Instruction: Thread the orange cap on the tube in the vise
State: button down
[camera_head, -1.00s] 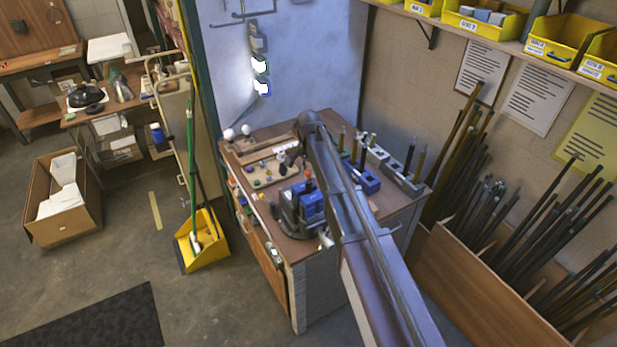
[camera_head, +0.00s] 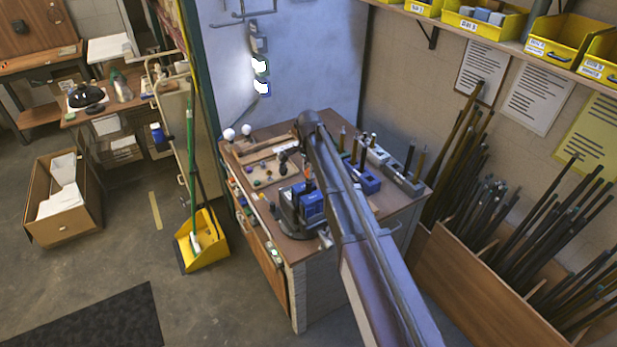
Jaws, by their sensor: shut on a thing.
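The blue vise (camera_head: 311,208) sits on a dark round base near the front of the wooden bench. A dark tube stands upright in its jaws, with the orange cap (camera_head: 308,172) at the tube's top end. The cap is small here, and whether it is seated or tilted cannot be told. My gripper (camera_head: 304,168) is at the cap, shut on it, just above the vise. My arm comes from the lower right and hides part of the gripper and the bench behind.
A board with several small coloured parts (camera_head: 262,175) lies left of the vise. Blue and grey holders with upright dark tubes (camera_head: 368,182) stand on the right. Two white bulbs (camera_head: 229,134) are at the back left.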

jog(key=m, duration=0.4)
jog(key=shift+f+m, duration=0.1)
jog(key=shift+m, duration=0.7)
jog(key=m, duration=0.3)
jog(key=shift+m, duration=1.9)
jog(key=shift+m, duration=0.3)
jog(key=shift+m, duration=0.6)
jog(key=shift+f+m, duration=0.1)
jog(key=shift+m, duration=2.5)
